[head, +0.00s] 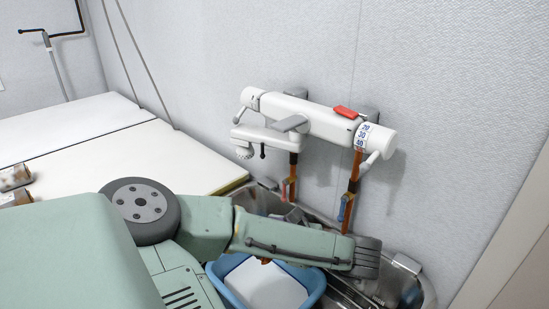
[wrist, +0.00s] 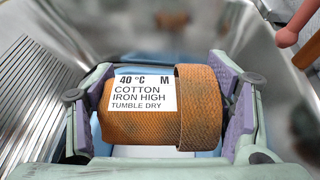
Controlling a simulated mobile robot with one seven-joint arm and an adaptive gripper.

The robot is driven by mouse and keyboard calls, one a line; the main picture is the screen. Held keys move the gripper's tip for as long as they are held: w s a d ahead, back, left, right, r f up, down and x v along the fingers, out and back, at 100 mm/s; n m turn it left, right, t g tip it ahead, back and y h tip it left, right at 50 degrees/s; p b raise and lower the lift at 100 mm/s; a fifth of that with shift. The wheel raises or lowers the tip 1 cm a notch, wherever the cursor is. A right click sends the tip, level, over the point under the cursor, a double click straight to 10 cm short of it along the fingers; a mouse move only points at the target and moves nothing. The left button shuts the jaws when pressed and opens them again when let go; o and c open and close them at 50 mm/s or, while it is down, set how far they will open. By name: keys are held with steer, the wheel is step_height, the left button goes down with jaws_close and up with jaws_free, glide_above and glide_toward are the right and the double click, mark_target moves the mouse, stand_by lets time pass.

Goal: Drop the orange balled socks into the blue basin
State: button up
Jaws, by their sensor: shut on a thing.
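The orange balled socks (wrist: 140,127) show in the wrist view with a white care label on them. My gripper (wrist: 163,112) is shut on them, with a purple-padded finger against each side. The blue basin (head: 215,275) is in the head view at bottom centre, inside the metal sink, with a white surface in it. Part of it is hidden behind my arm. In the wrist view, pale blue and white show behind and below the socks. In the head view my arm hides most of the gripper; I cannot tell the height of the socks above the basin.
The metal sink (head: 418,280) surrounds the basin. A white wall tap (head: 320,122) with hanging orange-brown parts stands above it. A white countertop (head: 125,160) lies to the left, with small brown objects (head: 14,178) at its edge. Ribbed metal (wrist: 30,85) shows at left in the wrist view.

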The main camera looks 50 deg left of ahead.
step_height(320, 180, down, 6)
steer(key=b, duration=0.5)
steer(key=shift+r, duration=0.1)
steer(key=o, duration=1.2)
